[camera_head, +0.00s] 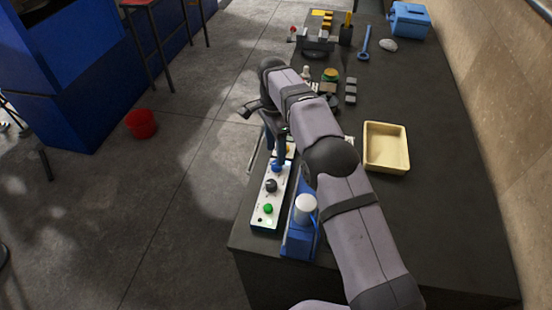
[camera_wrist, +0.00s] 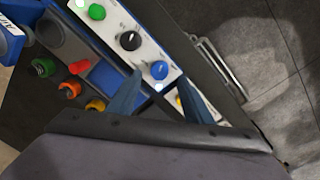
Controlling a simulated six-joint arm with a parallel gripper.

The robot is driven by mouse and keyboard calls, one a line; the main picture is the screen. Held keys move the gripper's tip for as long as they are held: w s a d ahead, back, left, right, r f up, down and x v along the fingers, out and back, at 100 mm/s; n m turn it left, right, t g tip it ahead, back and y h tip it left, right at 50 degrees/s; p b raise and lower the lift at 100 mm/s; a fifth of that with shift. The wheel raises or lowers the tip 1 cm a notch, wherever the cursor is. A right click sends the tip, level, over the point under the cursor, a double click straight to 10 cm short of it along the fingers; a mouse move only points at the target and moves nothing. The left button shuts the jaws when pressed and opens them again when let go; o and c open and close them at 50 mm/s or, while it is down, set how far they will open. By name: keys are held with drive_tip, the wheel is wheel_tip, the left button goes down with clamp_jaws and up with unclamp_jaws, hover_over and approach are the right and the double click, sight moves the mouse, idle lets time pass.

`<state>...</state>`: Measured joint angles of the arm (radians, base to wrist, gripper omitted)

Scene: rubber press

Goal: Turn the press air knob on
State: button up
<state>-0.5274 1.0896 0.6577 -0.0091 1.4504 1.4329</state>
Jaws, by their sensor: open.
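A pale control panel (camera_head: 265,213) stands at the near left edge of the bench. It carries a green button (camera_head: 268,209), a black knob (camera_head: 271,186) with a white mark, and a blue knob (camera_head: 276,168). No readable label shows which one is the air knob. In the wrist view, the blue knob (camera_wrist: 159,70) appears between the two blue fingertips of my gripper (camera_wrist: 162,76). The black knob (camera_wrist: 129,40) and green button (camera_wrist: 96,11) lie up and left of it. My gripper is open over the blue knob's end of the panel; contact cannot be told.
A blue device with a white cylinder (camera_head: 305,207) stands right beside the panel. Green, red and orange knobs (camera_wrist: 70,90) sit left of the fingers in the wrist view. A cream tray (camera_head: 386,168) lies right of my arm. The bench's near right is clear.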

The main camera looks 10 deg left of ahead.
drive_tip(key=shift+w+r, duration=0.1)
drive_tip(key=shift+r, duration=1.25)
drive_tip(key=shift+d+r, duration=0.1)
drive_tip(key=shift+d, duration=0.05)
drive_tip(key=s+d+r+n, duration=0.1)
drive_tip(key=s+d+n, duration=0.2)
drive_tip(key=d, duration=0.6)
drive_tip(key=s+d+r+n, duration=0.2)
drive_tip(key=s+d, duration=0.2)
drive_tip(key=d, duration=0.4)
drive_tip(key=s+d+f+n, duration=0.2)
drive_tip(key=s+d, duration=0.3)
drive_tip(key=s, duration=0.5)
drive_tip(key=s+d+f+n, duration=0.3)
drive_tip(key=s+d, duration=0.3)
drive_tip(key=s, duration=0.4)
drive_tip(key=shift+s+d+f, duration=0.15)
drive_tip(key=shift+s+f, duration=0.1)
drive_tip(key=shift+s, duration=0.05)
